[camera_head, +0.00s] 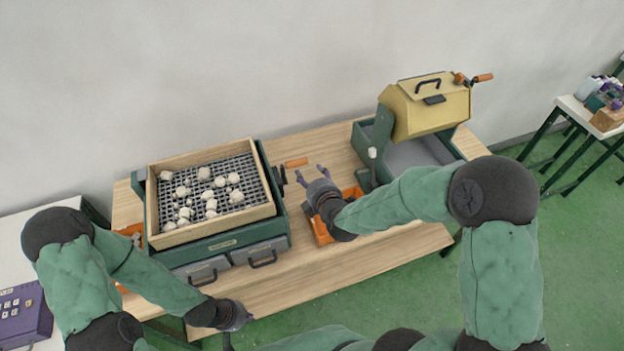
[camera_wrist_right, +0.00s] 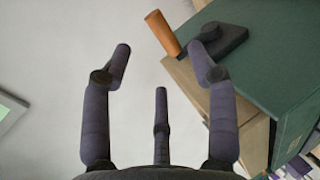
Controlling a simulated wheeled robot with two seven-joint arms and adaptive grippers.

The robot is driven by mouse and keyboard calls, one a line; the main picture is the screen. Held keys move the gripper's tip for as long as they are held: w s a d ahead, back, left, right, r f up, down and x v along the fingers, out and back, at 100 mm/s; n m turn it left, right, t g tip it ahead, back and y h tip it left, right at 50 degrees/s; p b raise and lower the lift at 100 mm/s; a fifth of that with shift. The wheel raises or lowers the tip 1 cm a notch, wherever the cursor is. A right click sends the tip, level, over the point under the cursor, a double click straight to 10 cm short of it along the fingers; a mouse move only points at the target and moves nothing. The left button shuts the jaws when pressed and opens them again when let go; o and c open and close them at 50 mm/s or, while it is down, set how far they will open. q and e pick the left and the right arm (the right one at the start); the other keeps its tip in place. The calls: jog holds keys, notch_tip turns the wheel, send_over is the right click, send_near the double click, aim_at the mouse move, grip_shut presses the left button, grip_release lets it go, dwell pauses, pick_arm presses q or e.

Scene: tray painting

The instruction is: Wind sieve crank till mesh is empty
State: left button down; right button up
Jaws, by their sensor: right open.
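The sieve (camera_head: 215,239) is a green box with a wooden-framed mesh (camera_head: 238,169) on top. Several whitish lumps (camera_head: 205,173) lie on the mesh. The crank's orange handle (camera_head: 296,163) sticks out from the sieve's right side. It also shows in the right wrist view as an orange handle (camera_wrist_right: 162,34) on a dark arm beside the green wall. My right gripper (camera_head: 312,174) is open and empty, just right of the handle and apart from it. My left gripper (camera_head: 240,320) is low at the table's front edge, clear of the sieve; its fingers are hard to make out.
Two grey drawers (camera_head: 258,252) sit at the sieve's front. A yellow drum (camera_head: 431,106) with its own orange-handled crank (camera_head: 482,78) stands on a green base at the back right. An orange tray (camera_head: 320,232) lies partly under my right arm. A side table (camera_head: 574,105) stands far right.

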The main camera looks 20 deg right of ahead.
aim_at(300, 164)
jog(key=shift+b+x, duration=2.2)
jog(key=shift+x, duration=3.35)
jog(key=shift+f, duration=0.1)
jog(key=shift+s+a+f, duration=0.1)
jog(key=shift+s, duration=0.05)
jog(key=c, duration=1.1)
